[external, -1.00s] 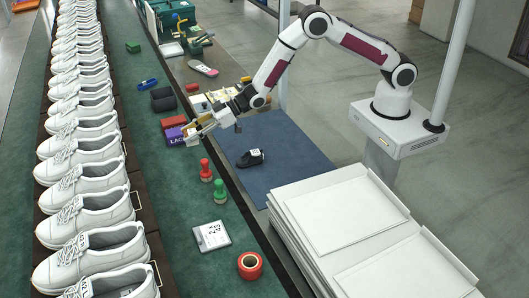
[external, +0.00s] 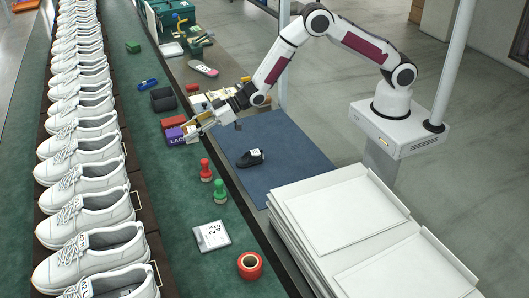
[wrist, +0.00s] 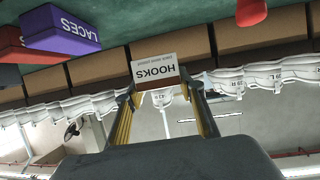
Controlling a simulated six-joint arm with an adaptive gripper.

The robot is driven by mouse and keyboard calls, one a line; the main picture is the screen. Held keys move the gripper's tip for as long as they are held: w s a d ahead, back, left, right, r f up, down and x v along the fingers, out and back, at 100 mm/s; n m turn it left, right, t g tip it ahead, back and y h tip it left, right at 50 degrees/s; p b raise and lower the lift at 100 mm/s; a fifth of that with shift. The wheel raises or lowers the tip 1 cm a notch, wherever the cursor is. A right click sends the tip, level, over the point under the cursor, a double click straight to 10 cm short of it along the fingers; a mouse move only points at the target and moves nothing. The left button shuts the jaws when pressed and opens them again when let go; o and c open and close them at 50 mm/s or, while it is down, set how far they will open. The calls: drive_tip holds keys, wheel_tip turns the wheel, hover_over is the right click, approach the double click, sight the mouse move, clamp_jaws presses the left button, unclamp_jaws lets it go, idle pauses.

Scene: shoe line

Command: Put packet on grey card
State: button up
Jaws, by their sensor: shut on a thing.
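My gripper (wrist: 159,91) is shut on a small packet (wrist: 155,71) with a white label reading HOOKS, upside down in the wrist view. The packet sits between both fingertips. In the external view my gripper (external: 191,131) is beside the purple LACES box, over the near edge of the green belt; the packet is too small there to make out clearly. A flat light-grey card-like piece (external: 222,241) with dark printing lies on the belt, nearer the camera than my gripper. I cannot tell for sure that it is the grey card.
The purple LACES box (external: 175,137) and a red box (external: 173,121) stand close to my gripper. Red (external: 206,170) and green (external: 220,192) stamp-like pieces stand between it and the card-like piece. A red tape roll (external: 250,265) lies nearer the camera. White shoes (external: 92,207) line the left.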

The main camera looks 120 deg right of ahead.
drive_tip(key=w+a+n+y, duration=0.2)
drive_tip(key=a, duration=0.8)
drive_tip(key=w+a+n+y, duration=0.1)
drive_tip(key=w+a+y, duration=0.1)
drive_tip(key=a, duration=0.8)
drive_tip(key=r+n+y, duration=0.1)
drive_tip(key=n+y, duration=0.2)
hover_over(221, 231)
drive_tip(key=shift+w+a+r+g, duration=0.1)
drive_tip(key=shift+r+g, duration=0.05)
drive_tip(key=shift+g, duration=0.25)
drive_tip(key=shift+f, duration=3.1)
drive_tip(key=shift+f, duration=1.85)
drive_tip(key=shift+f, duration=0.2)
drive_tip(key=o, duration=1.1)
drive_tip(key=shift+h, duration=0.3)
